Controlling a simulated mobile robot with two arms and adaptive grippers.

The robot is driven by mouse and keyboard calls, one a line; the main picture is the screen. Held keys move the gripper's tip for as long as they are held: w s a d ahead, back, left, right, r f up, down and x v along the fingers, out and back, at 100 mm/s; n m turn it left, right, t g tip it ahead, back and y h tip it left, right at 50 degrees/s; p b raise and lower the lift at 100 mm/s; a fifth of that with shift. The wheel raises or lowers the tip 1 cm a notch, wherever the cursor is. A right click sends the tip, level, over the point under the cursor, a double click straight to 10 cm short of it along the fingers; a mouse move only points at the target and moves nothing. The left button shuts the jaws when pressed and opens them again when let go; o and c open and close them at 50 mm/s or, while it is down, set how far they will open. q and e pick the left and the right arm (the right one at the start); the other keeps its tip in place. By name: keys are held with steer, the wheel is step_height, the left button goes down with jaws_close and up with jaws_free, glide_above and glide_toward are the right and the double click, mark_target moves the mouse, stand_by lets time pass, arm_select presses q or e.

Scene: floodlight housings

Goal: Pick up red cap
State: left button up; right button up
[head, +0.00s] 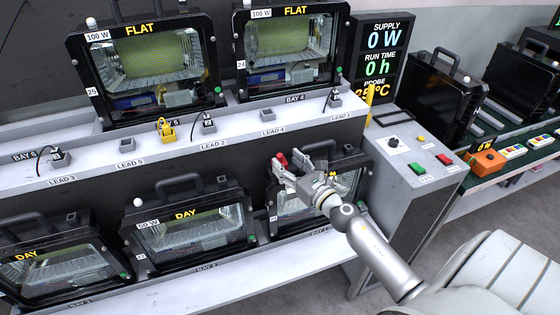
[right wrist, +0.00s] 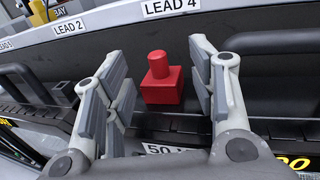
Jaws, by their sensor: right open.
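The red cap (right wrist: 162,88) is a small block with a round knob on top. In the right wrist view it stands upright between the two fingers of my right gripper (right wrist: 157,68), with a visible gap on each side. In the head view the red cap (head: 281,160) shows at the top left of the lower right floodlight housing (head: 318,200), just beyond my right gripper (head: 284,170). My right gripper is open and empty. The base of the cap seems to be at the housing's top edge; exact contact is unclear. My left gripper is not in view.
The shelf edge with lead labels (head: 215,142) runs above the cap. Handled housings (head: 190,235) stand on the lower shelf. A control pedestal (head: 415,150) with buttons stands right of my arm. A yellow plug (head: 166,130) and black plugs sit on the upper ledge.

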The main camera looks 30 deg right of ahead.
mark_target(282, 159)
steer(key=w, duration=0.4)
steer(key=shift+w+a+f, duration=0.1)
steer(key=shift+w+f, duration=0.05)
steer(key=c, duration=0.9)
steer(key=shift+p, duration=0.3)
